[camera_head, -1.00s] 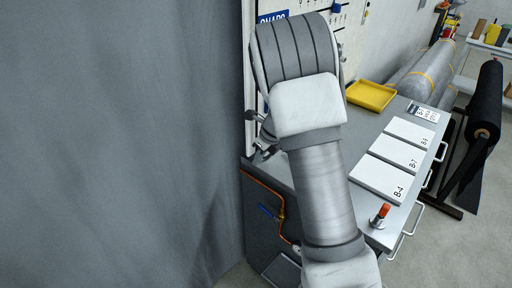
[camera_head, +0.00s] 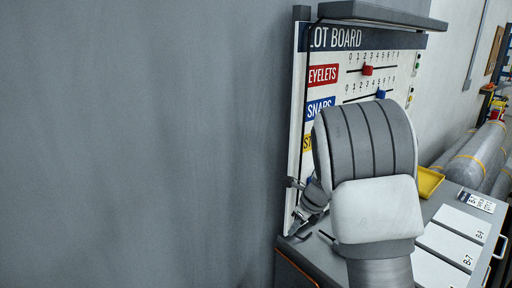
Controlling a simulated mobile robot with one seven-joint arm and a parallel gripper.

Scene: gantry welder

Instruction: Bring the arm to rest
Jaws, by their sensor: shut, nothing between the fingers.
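My arm (camera_head: 376,210) rises from the bottom of the view, with a ribbed grey bend and a white padded link. My gripper (camera_head: 304,203) shows only in part, small and dark, at the left of the arm bend and in front of the lower board. It is shut and holds nothing that I can see. The rest of the wrist is hidden behind the arm.
A lot board (camera_head: 311,95) with coloured sliders stands behind my arm. A grey curtain or wall (camera_head: 140,150) fills the left. The bench top (camera_head: 448,196) holds white panels (camera_head: 460,222) and a yellow tray (camera_head: 429,181). Rolls (camera_head: 476,157) lie at the right.

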